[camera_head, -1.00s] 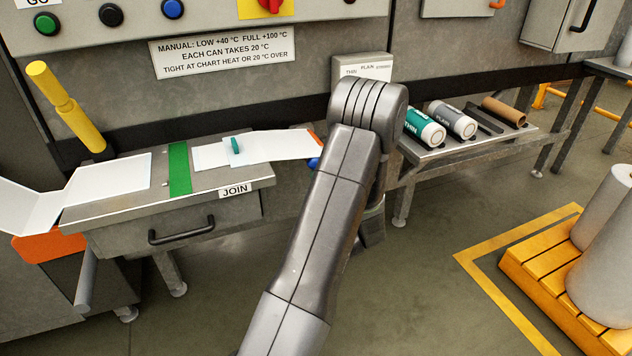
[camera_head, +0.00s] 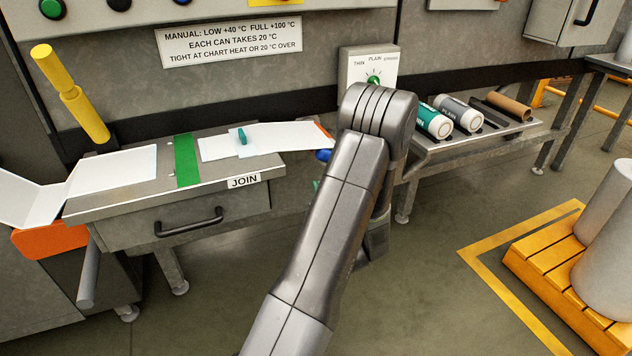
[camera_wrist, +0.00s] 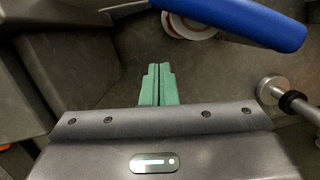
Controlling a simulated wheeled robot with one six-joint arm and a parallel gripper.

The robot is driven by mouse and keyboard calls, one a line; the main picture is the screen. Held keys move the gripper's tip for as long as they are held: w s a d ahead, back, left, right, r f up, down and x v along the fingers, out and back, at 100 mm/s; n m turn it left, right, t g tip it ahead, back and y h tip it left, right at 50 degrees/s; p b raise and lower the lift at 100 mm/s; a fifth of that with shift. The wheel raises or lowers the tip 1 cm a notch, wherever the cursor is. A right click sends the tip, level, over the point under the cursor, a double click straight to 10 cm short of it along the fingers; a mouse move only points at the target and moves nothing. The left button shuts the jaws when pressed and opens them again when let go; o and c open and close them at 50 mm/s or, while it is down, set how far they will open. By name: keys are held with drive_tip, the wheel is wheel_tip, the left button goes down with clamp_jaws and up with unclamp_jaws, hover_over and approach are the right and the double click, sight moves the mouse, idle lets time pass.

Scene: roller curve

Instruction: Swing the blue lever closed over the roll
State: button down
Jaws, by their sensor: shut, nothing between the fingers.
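The blue lever (camera_wrist: 245,20) crosses the top right of the wrist view as a thick rounded bar. In the head view only a small blue piece (camera_head: 323,155) shows beside my arm, and I take it to be the lever. My gripper (camera_wrist: 157,70) has green fingers pressed together with nothing between them. It is below and left of the lever's rounded end in the wrist view, apart from it in the picture. A round white and red end (camera_wrist: 190,24) shows partly behind the lever; I cannot tell whether it is the roll. My arm hides most of this area in the head view.
A metal rod with a round end (camera_wrist: 272,90) is at the right of the wrist view. The JOIN table (camera_head: 110,205) with white sheets stands left of my arm. A shelf (camera_head: 480,140) with several rolls is to the right. Open floor lies in front.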

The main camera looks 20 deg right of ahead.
drive_tip(key=v, duration=0.7)
drive_tip(key=shift+s+a, duration=0.15)
drive_tip(key=shift+s, duration=0.2)
drive_tip(key=shift+w+r, duration=0.1)
